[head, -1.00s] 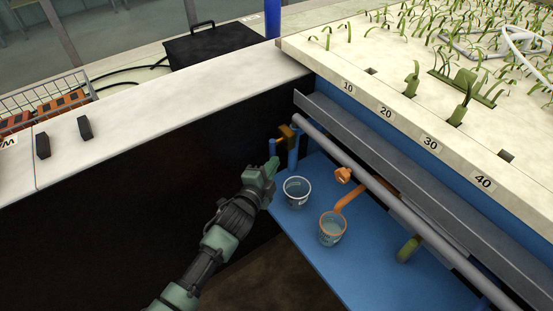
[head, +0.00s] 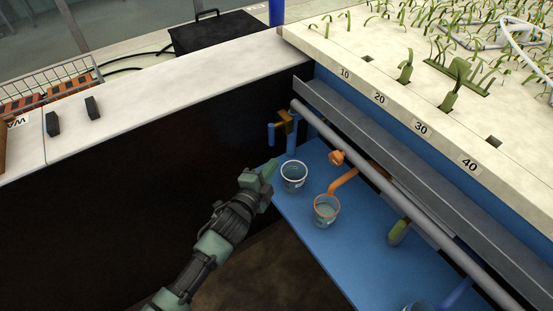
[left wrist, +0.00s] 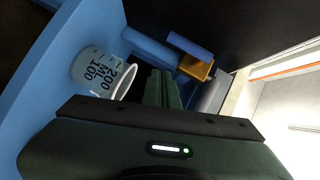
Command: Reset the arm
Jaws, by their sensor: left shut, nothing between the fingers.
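My left gripper (head: 270,170) is shut and empty. In the head view it is just left of a white-rimmed cup (head: 293,177) on the blue shelf (head: 350,258). In the left wrist view its closed fingers (left wrist: 160,88) point toward the corner by a yellow-brown fitting (left wrist: 196,67) with a blue handle (left wrist: 190,46). The white cup, marked 100 and 200 ML, stands left of the fingers in the left wrist view (left wrist: 100,74). The gap between fingertips and cup is hard to judge. My right gripper is not in view.
A grey pipe (head: 400,205) runs along the flume side above the shelf. A white counter (head: 150,94) with two black blocks lies left. A black case (head: 215,36) stands behind it.

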